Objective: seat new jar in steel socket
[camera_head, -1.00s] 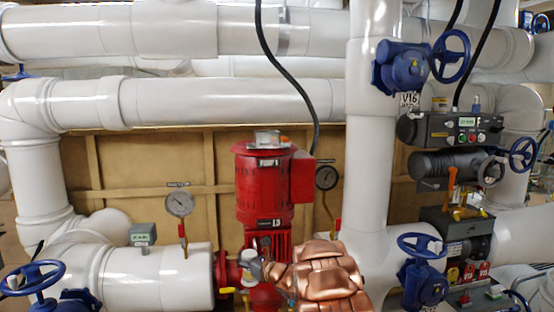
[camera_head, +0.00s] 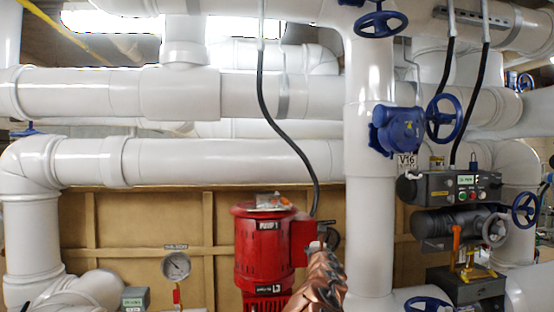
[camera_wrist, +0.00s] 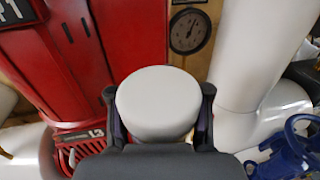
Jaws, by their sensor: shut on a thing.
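In the wrist view a pale, round-topped white object, which looks like the jar (camera_wrist: 158,98), sits between the dark fingers of my gripper (camera_wrist: 158,92). The fingers are shut on its two sides. In the head view my gripper (camera_head: 325,238) shows small at the end of my copper-coloured arm, in front of the right side of the red pump (camera_head: 263,245). The jar cannot be made out clearly there. A small clear or metallic fitting (camera_head: 269,200) sits on the pump's top; I cannot tell whether it is the steel socket.
A round gauge (camera_wrist: 189,31) and a thick white pipe (camera_wrist: 255,60) lie beyond the jar in the wrist view. A blue valve (camera_wrist: 292,150) is at lower right. In the head view a grey control box (camera_head: 455,187) hangs right of the vertical pipe (camera_head: 370,200).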

